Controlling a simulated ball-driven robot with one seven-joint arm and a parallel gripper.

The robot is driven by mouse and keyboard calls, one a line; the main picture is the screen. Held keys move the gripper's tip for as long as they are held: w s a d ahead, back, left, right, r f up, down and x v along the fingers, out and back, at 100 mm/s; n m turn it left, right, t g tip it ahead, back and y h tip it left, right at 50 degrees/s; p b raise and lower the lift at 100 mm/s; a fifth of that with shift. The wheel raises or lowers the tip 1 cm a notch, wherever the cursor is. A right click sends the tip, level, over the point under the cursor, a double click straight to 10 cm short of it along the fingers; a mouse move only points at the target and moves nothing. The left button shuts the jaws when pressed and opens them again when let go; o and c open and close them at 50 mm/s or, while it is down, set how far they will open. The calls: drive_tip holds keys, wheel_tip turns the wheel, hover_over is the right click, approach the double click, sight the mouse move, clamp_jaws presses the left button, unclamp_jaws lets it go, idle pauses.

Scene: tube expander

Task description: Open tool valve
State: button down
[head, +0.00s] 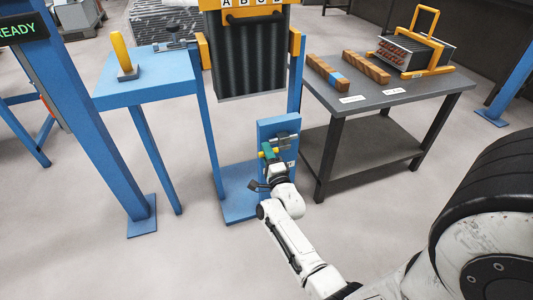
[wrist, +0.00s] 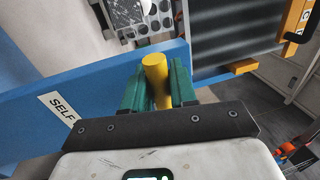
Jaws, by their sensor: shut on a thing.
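A yellow cylindrical handle (wrist: 155,72), which I take for the tool valve's lever, stands between the two green fingers of my gripper (wrist: 157,88) in the wrist view. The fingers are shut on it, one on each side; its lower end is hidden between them. In the head view my gripper (head: 269,154) is at the front of a blue upright panel (head: 267,129), and only a small yellow bit shows there. A grey metal fitting (head: 286,136) sits on the panel behind the gripper. The rest of the valve is hidden.
A dark ribbed unit with letter tiles (head: 248,60) hangs above the panel. A blue table (head: 145,93) with a yellow ring stands left. A grey table (head: 440,85) with wooden blocks and a yellow-handled tube rack stands right. A label reading "SELF" (wrist: 60,110) is on the blue panel.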

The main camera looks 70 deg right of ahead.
drive_tip(key=c, duration=1)
unclamp_jaws()
drive_tip(key=p+v, duration=0.3)
drive_tip(key=v, duration=0.7)
drive_tip(key=shift+s+a, duration=0.3)
